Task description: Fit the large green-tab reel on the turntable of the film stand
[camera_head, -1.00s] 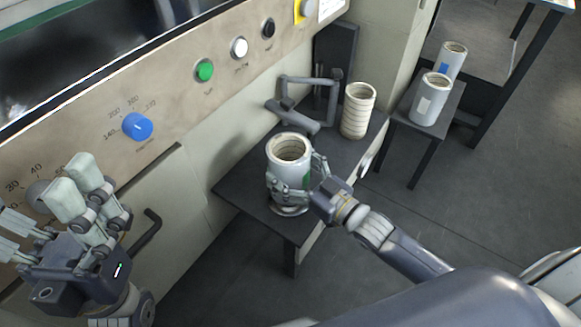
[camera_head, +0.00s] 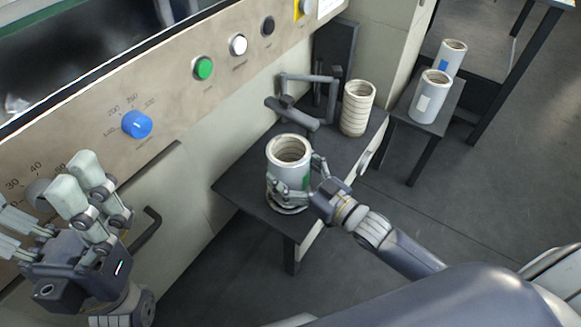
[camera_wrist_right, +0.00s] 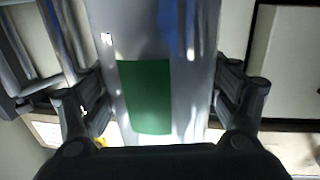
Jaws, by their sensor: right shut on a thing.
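The green-tab reel (camera_head: 284,166) is a grey-white cylinder with a hollow core, upright over the round turntable (camera_head: 287,209) at the front of the dark film stand (camera_head: 240,192). Whether its base fully rests on the turntable is hard to tell. My right gripper (camera_head: 297,190) is shut around the reel's side, low down. In the right wrist view the green tab (camera_wrist_right: 146,97) faces the camera, with fingers on both sides of the reel. My left gripper (camera_head: 85,195) is at the lower left, away from the reel; its fingers look spread and empty.
A ribbed cream roll (camera_head: 357,108) stands further back on the film stand, beside a grey bracket with rollers (camera_head: 293,112). A small side table (camera_head: 437,112) holds a white-tab reel (camera_head: 430,97) and a blue-tab reel (camera_head: 452,58). The machine panel with buttons and a blue knob (camera_head: 137,124) borders the left.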

